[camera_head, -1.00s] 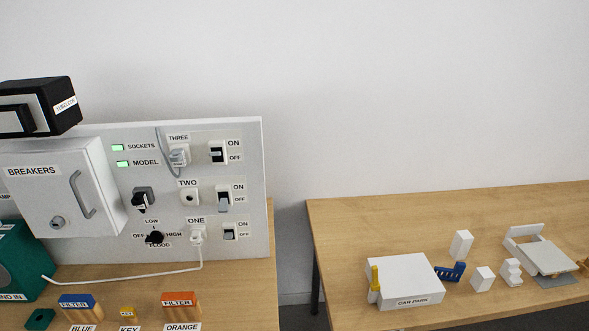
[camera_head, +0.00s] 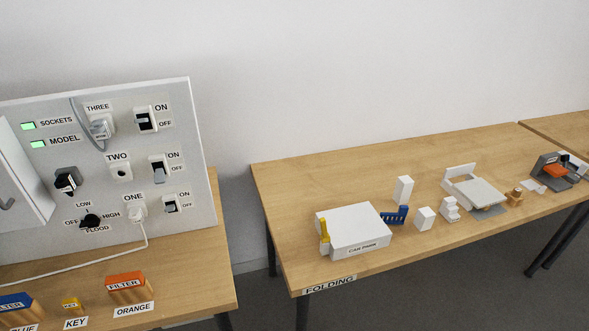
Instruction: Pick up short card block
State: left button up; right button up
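A short white block (camera_head: 425,219) stands on the right-hand wooden table (camera_head: 300,185), in front of a taller white block (camera_head: 403,190). The short block is plain and upright, with clear table on its front side. A blue slotted piece (camera_head: 394,216) is just to its left, and a stepped white piece (camera_head: 450,208) is just to its right. Neither of my grippers shows in the head view.
A white CAR PARK box (camera_head: 352,228) with a yellow piece (camera_head: 324,236) stands left of the blocks. A white folding model (camera_head: 478,192), a small wooden piece (camera_head: 515,197) and a grey-orange device (camera_head: 556,170) are to the right. A switch panel (camera_head: 190,120) stands on the left table.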

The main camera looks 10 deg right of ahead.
aim_at(425, 218)
jog(key=i+l, duration=0.15)
jog(key=l, duration=0.2)
jog(key=i+l, duration=0.15)
jog(key=l, duration=0.2)
jog(key=i+l+u, duration=0.1)
jog(key=l, duration=0.25)
jog(key=i+l, duration=0.15)
jog(key=l, duration=0.2)
jog(key=l+z, duration=0.15)
jog(key=z, duration=0.35)
jog(key=l+z, duration=0.15)
jog(key=z, duration=0.3)
jog(key=i+l+u, duration=0.15)
jog(key=l, duration=0.55)
jog(key=k, duration=0.05)
